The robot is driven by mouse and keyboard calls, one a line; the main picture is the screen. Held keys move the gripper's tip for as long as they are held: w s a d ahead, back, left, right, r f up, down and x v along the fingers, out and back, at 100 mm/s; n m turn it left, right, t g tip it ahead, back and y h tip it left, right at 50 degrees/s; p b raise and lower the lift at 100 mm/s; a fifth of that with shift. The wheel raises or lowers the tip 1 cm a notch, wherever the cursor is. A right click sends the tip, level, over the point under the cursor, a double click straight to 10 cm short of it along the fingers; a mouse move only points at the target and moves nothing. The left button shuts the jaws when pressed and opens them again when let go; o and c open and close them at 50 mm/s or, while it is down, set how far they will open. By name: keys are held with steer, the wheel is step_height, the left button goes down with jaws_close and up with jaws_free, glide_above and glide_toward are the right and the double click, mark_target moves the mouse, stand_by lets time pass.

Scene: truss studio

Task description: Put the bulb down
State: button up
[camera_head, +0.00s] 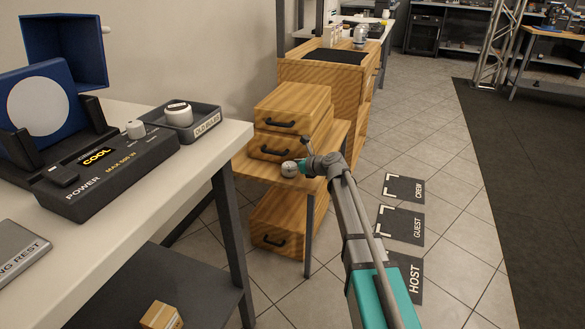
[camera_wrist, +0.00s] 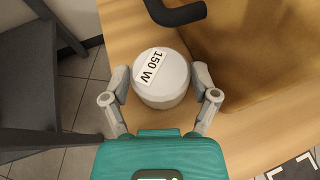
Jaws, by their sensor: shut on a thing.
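The bulb (camera_wrist: 161,90), a white rounded piece labelled "150 W", sits between the two fingers of my gripper (camera_wrist: 160,82) in the wrist view. The fingers are shut on its sides. In the head view the bulb (camera_head: 289,169) shows small and pale at the tip of my gripper (camera_head: 303,167), over the front part of a wooden stand top (camera_head: 255,172). I cannot tell whether its underside touches the wood. Its lower part is hidden.
Wooden drawers (camera_head: 292,107) with black handles stand just behind the bulb; one handle (camera_wrist: 176,12) is close in the wrist view. Left is a white table (camera_head: 125,225) with a black "COOL" device (camera_head: 118,165) and an "OLD BULBS" tray (camera_head: 204,127) holding a white piece. Floor mats (camera_head: 402,225) lie right.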

steer(key=shift+f, duration=0.1)
steer(key=o, duration=1)
steer(key=shift+s+d+r, duration=0.1)
steer(key=shift+r, duration=0.1)
steer(key=p+v, duration=0.4)
steer(key=v, duration=0.7)
steer(key=shift+s+d+r+p, duration=0.1)
steer(key=shift+s+d+p, duration=0.15)
steer(key=shift+s+p, duration=0.05)
